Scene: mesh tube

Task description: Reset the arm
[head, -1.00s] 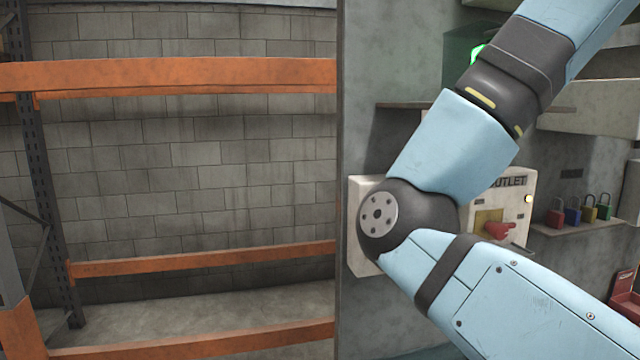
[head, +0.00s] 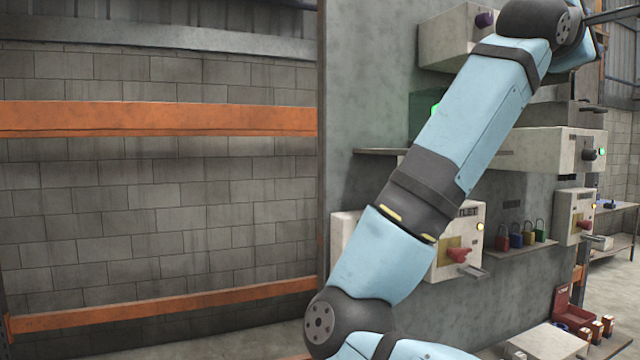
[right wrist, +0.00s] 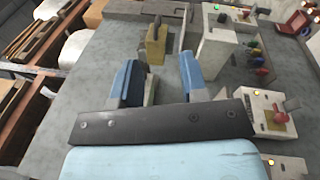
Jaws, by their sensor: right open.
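My right arm (head: 440,170) crosses the right half of the head view, bent at an elbow low in the frame, with its far end raised to the top right. The gripper itself cannot be made out in the head view. In the right wrist view my right gripper (right wrist: 160,85) is open, its two blue fingers apart with nothing between them. It points at the grey panel with its boxes and shows no contact with them. My left gripper is not in view.
The grey panel (head: 365,110) carries an outlet box (head: 443,268) with a red handle (head: 459,255), coloured padlocks (head: 528,234) on a shelf, and other boxes (head: 560,150). An orange rack (head: 160,118) stands at left. A red case (head: 572,310) sits low right.

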